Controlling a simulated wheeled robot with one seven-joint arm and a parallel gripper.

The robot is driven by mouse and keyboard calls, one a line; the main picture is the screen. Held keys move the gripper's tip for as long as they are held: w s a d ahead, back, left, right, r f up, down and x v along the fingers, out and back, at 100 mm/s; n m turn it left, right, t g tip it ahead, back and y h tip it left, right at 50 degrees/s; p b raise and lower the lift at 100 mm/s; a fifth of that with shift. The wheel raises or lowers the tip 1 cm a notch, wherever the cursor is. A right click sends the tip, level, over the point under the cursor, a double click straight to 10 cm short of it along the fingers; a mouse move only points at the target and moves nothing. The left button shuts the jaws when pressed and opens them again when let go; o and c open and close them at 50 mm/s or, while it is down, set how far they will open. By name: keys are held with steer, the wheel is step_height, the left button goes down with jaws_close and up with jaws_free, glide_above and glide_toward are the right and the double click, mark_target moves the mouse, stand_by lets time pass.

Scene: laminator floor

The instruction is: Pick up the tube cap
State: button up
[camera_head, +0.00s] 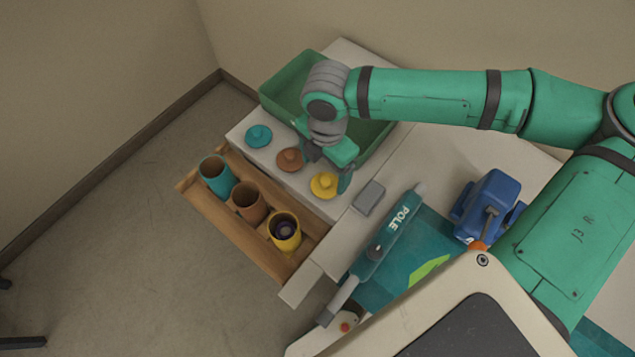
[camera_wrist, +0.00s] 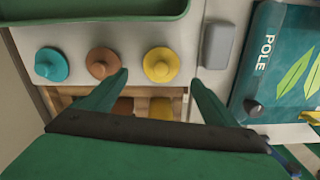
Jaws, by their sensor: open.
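Three round caps with knobs lie in a row on the white top: teal (camera_head: 259,136), brown (camera_head: 290,159) and yellow (camera_head: 323,185). In the wrist view the teal cap (camera_wrist: 51,65) is at left, the brown cap (camera_wrist: 103,63) in the middle and the yellow cap (camera_wrist: 161,65) at right. My gripper (camera_head: 330,172) is open and empty, just over the yellow cap. In the wrist view the fingertips of my gripper (camera_wrist: 159,80) stand either side of the yellow cap's near edge. I cannot tell the exact height gap.
An open wooden drawer (camera_head: 213,209) holds a teal cup (camera_head: 216,176), a brown cup (camera_head: 247,201) and a yellow cup (camera_head: 284,232) with something dark inside. A green tray (camera_head: 285,80) stands behind the caps.

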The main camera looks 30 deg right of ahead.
mark_target(326, 181)
steer(key=shift+s+f, duration=0.2)
steer(key=shift+f, duration=0.3)
steer(key=shift+s+d+f, duration=0.15)
steer(key=shift+d+f, duration=0.05)
steer(key=shift+f, duration=2.7)
steer(key=c, duration=1.1)
